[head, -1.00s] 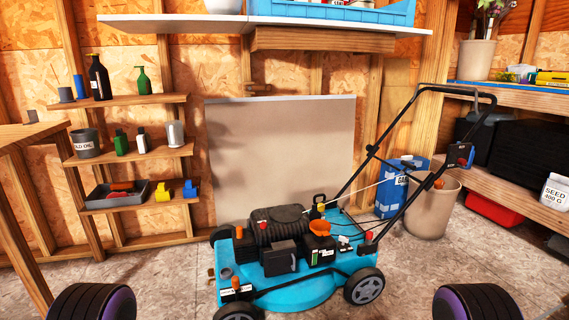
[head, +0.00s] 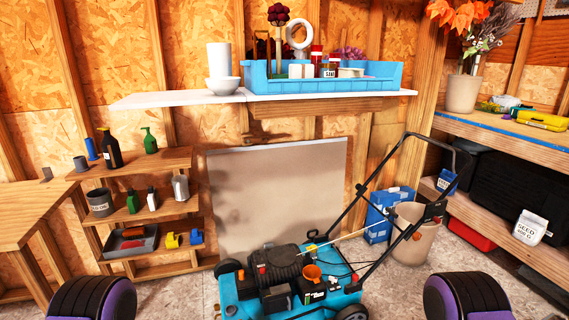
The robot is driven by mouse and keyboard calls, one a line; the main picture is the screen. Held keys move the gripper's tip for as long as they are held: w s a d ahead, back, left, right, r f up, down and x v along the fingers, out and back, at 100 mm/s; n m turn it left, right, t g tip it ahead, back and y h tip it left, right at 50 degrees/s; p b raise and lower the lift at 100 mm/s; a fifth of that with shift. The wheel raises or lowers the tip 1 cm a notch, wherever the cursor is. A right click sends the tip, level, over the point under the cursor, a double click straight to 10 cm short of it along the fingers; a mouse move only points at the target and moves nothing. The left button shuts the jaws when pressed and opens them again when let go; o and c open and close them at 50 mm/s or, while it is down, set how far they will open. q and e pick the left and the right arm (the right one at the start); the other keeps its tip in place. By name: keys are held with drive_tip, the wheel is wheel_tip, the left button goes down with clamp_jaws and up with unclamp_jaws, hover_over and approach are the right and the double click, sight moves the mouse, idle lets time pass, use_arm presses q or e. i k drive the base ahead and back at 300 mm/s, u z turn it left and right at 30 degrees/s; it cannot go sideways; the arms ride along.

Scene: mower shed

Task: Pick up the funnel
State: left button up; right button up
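An orange funnel (head: 312,272) sits on top of the blue lawn mower (head: 345,298), on the right part of its black engine. It looks upright, with its wide mouth up. The mower stands on the floor at the bottom middle of the head view, and its lower edge is cut off. Two black and purple rounded parts of my own arms show at the bottom left and bottom right corners. Neither gripper's fingers are in view.
The mower's black handle (head: 457,146) rises to the right. A beige bin (head: 408,247) and a blue bag stand behind it. Small shelves (head: 150,218) with bottles and a can are on the left. A white wall shelf (head: 180,99) holds a blue crate (head: 330,85). A workbench (head: 505,133) is at right.

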sight(312, 273)
drive_tip(key=z, duration=0.3)
drive_tip(key=k, duration=0.35)
drive_tip(key=z, duration=0.7)
drive_tip(key=i, duration=1.4)
drive_tip(key=u, duration=0.2)
